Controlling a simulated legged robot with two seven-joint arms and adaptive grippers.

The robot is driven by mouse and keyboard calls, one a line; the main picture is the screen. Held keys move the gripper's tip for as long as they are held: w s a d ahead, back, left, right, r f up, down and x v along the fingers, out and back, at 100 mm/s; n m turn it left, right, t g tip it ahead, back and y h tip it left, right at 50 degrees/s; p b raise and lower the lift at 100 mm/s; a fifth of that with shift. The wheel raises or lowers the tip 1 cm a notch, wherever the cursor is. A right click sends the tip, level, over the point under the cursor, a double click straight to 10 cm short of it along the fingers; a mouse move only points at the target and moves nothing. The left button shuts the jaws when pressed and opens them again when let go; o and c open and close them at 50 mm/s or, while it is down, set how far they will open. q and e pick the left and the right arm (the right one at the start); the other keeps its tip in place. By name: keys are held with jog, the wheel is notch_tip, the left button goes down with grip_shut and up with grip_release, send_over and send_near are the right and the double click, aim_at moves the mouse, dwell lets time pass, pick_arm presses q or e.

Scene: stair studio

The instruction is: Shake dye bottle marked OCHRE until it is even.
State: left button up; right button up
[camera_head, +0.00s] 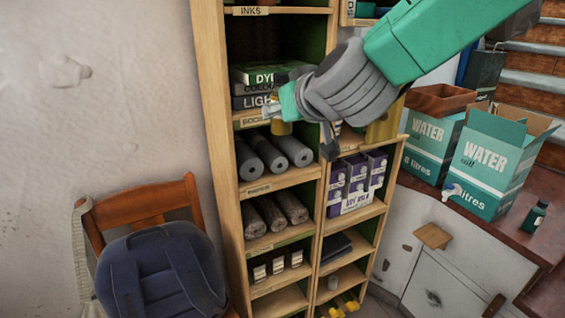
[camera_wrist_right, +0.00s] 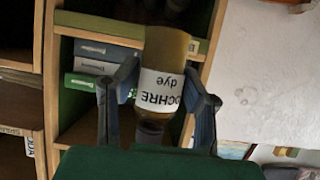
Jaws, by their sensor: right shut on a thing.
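The OCHRE dye bottle (camera_wrist_right: 166,50) has a yellow-brown body, a white label reading "OCHRE dye" and a dark cap. My right gripper (camera_wrist_right: 158,92) has its two fingers on either side of the bottle and is shut on it. The label appears upside down in the wrist view, with the dark cap towards the palm. In the head view my right gripper (camera_head: 300,128) is in front of the tall shelf, and a yellow-brown part of the bottle (camera_head: 281,128) shows below it; the rest is mostly hidden. My left gripper is out of view.
The wooden shelf (camera_head: 211,90) holds books, grey rolls (camera_head: 270,155) and purple boxes (camera_head: 357,178) close by the gripper. Water boxes (camera_head: 490,165) and a small dark bottle (camera_head: 535,217) stand on the right counter. A backpack (camera_head: 160,272) rests on a chair at left.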

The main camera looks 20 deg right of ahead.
notch_tip(320, 180, down, 13)
jog(key=shift+w+d+f, duration=0.15)
